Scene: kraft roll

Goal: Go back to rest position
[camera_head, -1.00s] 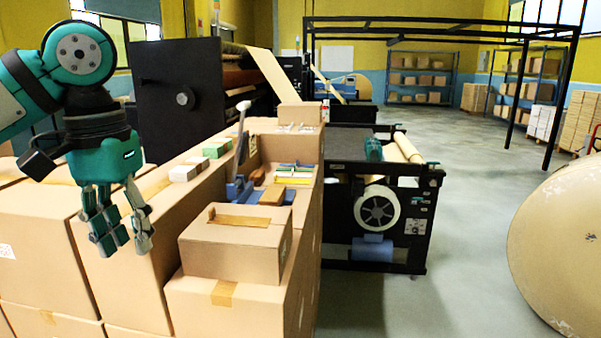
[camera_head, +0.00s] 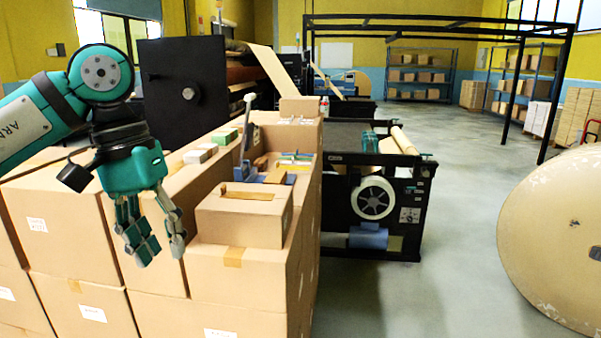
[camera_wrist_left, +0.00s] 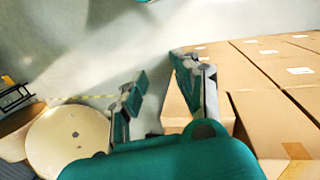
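My left gripper (camera_head: 157,250) hangs in front of the stacked cardboard boxes at the left of the head view, fingers pointing down. Its fingers are apart with nothing between them. In the left wrist view the two fingers (camera_wrist_left: 160,95) also stand apart and empty, with bare floor showing between them. My right gripper is in neither view.
Stacked cardboard boxes (camera_head: 75,225) fill the lower left. A smaller box (camera_head: 240,220) sits on the stack, near an open tray with tools. A black machine (camera_head: 375,215) stands behind. A large paper roll (camera_head: 555,240) is at right. The floor (camera_head: 455,240) between is clear.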

